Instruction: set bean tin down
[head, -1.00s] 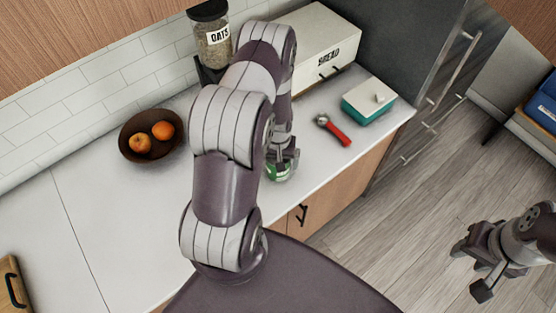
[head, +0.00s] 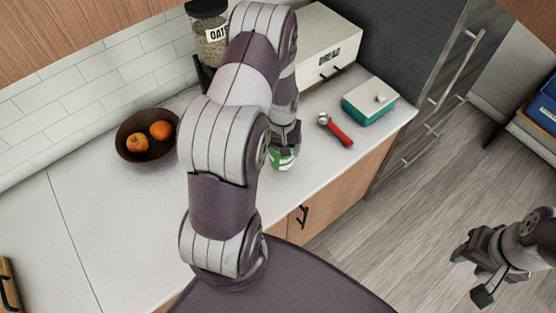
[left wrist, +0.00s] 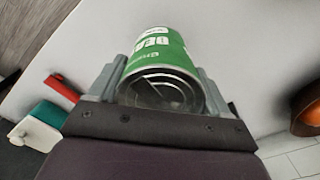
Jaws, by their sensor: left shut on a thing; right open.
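The bean tin (left wrist: 163,60) is green with white lettering and a bare metal end. In the left wrist view it sits between the two fingers of my left gripper (left wrist: 160,88), which is shut on it. In the head view the tin (head: 283,158) shows below my left gripper (head: 284,140), over the white counter (head: 110,235) near its front edge. My arm hides part of it, and I cannot tell whether it touches the counter. My right gripper (head: 476,278) is open and empty over the floor at the lower right.
A red-handled tool (head: 336,130) and a teal dish with a white lid (head: 369,101) lie right of the tin. A bread box (head: 322,45) and oats jar (head: 210,35) stand behind. A fruit bowl (head: 130,151) is at left. The left counter is largely clear.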

